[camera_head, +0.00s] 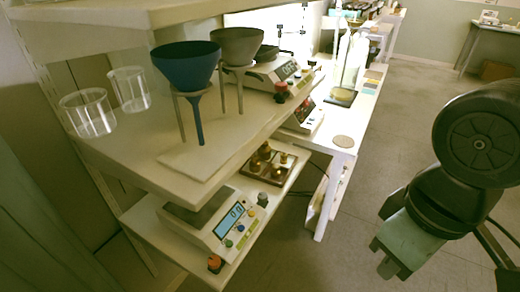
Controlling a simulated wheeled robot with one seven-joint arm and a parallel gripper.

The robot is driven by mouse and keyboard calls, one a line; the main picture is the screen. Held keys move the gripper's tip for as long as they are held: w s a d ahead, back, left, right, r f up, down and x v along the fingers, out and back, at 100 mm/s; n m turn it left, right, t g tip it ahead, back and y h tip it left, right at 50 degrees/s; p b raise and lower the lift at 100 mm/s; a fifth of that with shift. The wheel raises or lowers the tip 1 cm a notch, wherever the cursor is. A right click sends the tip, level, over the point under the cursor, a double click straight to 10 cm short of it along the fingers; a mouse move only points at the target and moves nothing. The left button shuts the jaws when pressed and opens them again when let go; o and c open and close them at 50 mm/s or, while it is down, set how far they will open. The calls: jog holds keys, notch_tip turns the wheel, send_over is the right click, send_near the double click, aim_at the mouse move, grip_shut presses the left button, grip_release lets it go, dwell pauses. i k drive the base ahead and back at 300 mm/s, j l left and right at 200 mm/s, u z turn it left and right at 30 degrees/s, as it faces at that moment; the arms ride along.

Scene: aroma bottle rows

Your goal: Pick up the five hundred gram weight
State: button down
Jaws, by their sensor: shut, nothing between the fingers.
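Several small brass weights (265,150) stand in a dark brown holder (262,174) on the lower shelf. They are too small here to tell which is the five hundred gram one. My gripper (386,262) is at the lower right, over the floor in front of the shelves. It points down and to the left, shut and empty, well apart from the weights and to their right.
A digital scale (216,222) stands left of the holder on the lower shelf (290,181). The upper shelf (140,142) overhangs it, bearing a blue funnel (186,66), a grey funnel (238,46) and glass beakers (88,114). Open floor (405,100) lies right of the shelves.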

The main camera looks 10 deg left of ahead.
aim_at(255, 164)
jog(key=i+l+u, duration=0.25)
jog(key=i, duration=0.2)
jog(key=i+l+u, duration=0.25)
jog(key=i+l, duration=0.05)
jog(key=i, duration=0.15)
